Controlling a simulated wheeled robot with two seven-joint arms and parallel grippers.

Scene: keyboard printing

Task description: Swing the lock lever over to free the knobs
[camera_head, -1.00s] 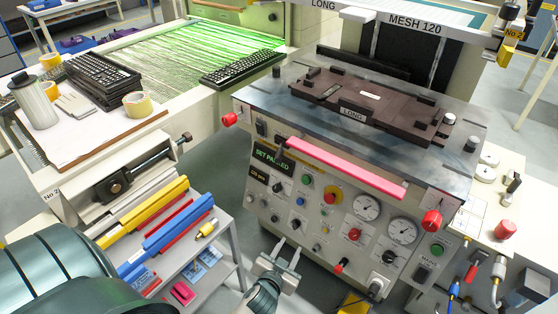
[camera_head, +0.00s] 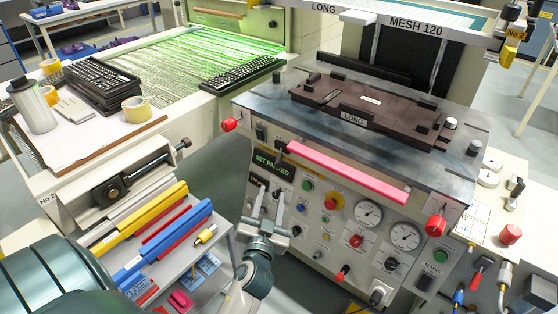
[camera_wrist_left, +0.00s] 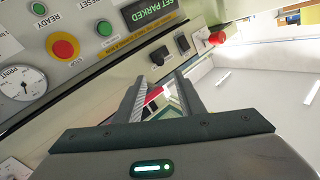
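The press front panel carries a small dark lever-like part (camera_head: 281,148) at the left end of the pink bar (camera_head: 345,172); I cannot tell for sure that it is the lock lever. A black switch-like part (camera_head: 261,131) sits left of it, near the left red knob (camera_head: 229,124). A right red knob (camera_head: 436,225) is at the panel's other end. My left gripper (camera_head: 271,198) is open and empty, in front of the panel's left side, below the dark part. In the wrist view its fingers (camera_wrist_left: 160,82) are apart, below two black parts (camera_wrist_left: 171,49). My right gripper is out of view.
The panel holds gauges (camera_head: 368,212), buttons and a green "SET PARKED" display (camera_head: 273,163). A brown plate (camera_head: 365,110) lies on the press top. A shelf (camera_head: 215,262) with yellow and blue bars stands left of my gripper.

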